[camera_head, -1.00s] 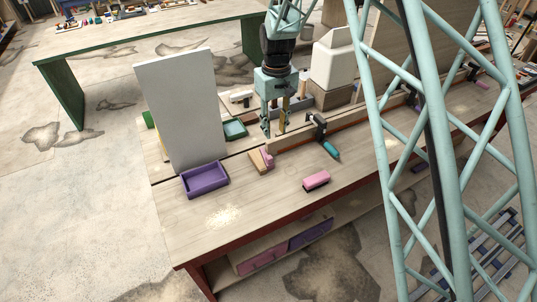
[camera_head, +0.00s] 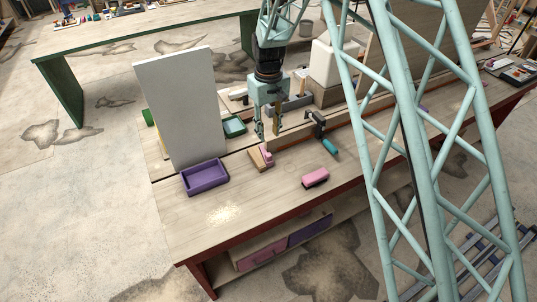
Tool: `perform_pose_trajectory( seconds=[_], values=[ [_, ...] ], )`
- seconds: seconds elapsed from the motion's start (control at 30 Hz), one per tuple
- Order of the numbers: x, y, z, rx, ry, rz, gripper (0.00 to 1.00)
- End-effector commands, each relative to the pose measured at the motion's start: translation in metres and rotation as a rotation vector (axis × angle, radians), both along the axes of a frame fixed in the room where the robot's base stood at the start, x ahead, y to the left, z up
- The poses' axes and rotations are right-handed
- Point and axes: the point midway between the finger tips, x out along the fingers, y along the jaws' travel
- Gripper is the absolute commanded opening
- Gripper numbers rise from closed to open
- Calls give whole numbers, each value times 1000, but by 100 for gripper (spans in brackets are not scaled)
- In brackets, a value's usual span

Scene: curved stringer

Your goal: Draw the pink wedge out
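A small pink piece (camera_head: 266,155), which looks like the wedge, sits against a tan wooden block (camera_head: 256,160) on the workbench, right of the purple tray. Whether it is wedged into the block or only beside it is too small to tell. My gripper (camera_head: 268,133) points down just behind the pink piece. Its two fingers are apart, with nothing seen between them. Its exact height above the bench is hard to tell.
A purple tray (camera_head: 205,178) and tall grey panel (camera_head: 181,108) stand left. A long wooden stringer (camera_head: 293,133) and a clamp-like tool (camera_head: 318,126) lie right of the gripper. A pink-and-black block (camera_head: 315,178) lies in front. The front bench surface is mostly clear.

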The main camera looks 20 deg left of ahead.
Motion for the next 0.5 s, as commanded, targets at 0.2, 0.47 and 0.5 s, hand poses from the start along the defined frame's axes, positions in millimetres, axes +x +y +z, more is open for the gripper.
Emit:
perform_pose_trajectory(
  seconds=[0.2, 0.47, 0.5],
  values=[
    [-1, -1, -20, -1, 1, 0, 28],
    [-1, -1, -49, -1, 1, 0, 28],
    [-1, -1, -54, -1, 2, 0, 28]
  ],
)
